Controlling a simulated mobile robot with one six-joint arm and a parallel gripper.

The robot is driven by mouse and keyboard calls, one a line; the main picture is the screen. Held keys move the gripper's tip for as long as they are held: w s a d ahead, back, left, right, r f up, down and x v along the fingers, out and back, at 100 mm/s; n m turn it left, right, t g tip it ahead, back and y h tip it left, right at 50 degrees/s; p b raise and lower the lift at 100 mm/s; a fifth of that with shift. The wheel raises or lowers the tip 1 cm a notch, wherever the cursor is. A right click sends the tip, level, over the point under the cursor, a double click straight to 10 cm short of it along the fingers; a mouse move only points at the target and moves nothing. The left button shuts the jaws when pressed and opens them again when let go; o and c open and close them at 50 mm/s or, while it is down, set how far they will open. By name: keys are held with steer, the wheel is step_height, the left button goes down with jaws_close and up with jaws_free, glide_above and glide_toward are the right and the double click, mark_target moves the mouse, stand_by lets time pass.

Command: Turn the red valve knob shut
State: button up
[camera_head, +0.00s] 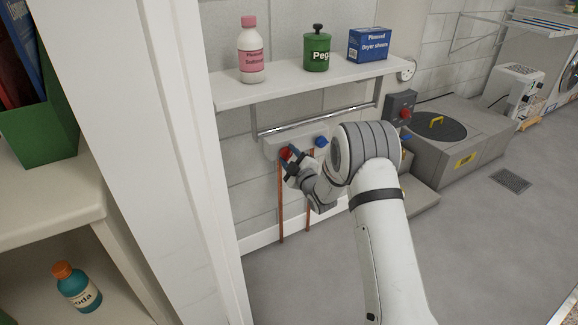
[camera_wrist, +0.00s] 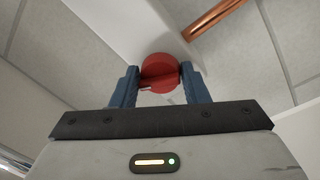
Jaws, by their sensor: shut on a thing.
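The red valve knob (camera_head: 285,153) sits on the left of a pale wall plate under the shelf. My gripper (camera_head: 290,157) is at the knob. In the wrist view the round red knob (camera_wrist: 160,72) is between the two blue fingers of my gripper (camera_wrist: 159,80), one on each side. The fingers are shut on the knob. In the head view my arm and fingers hide part of the knob. How far the knob is turned cannot be told.
A blue knob (camera_head: 321,141) is on the same plate, to the right. Copper pipes (camera_head: 281,205) run down below it. A metal rail (camera_head: 315,120) and a shelf (camera_head: 300,84) are above. The shelf bears a pink-capped bottle (camera_head: 251,52), a green canister (camera_head: 317,50) and a blue box (camera_head: 367,46). A white post (camera_head: 185,150) stands at left.

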steer(key=n, duration=0.1)
steer(key=n+b, duration=0.1)
steer(key=shift+a+f+n, duration=0.1)
steer(key=shift+f+n, duration=0.1)
steer(key=shift+n, duration=0.2)
steer(key=shift+r+n+y+b, duration=0.1)
steer(key=shift+n+y+b, duration=0.3)
steer(key=shift+n, duration=0.8)
steer(key=shift+g, duration=0.3)
steer(key=o, duration=0.7)
steer(key=shift+c, duration=0.2)
steer(key=shift+o, duration=1.4)
steer(key=shift+s, duration=0.1)
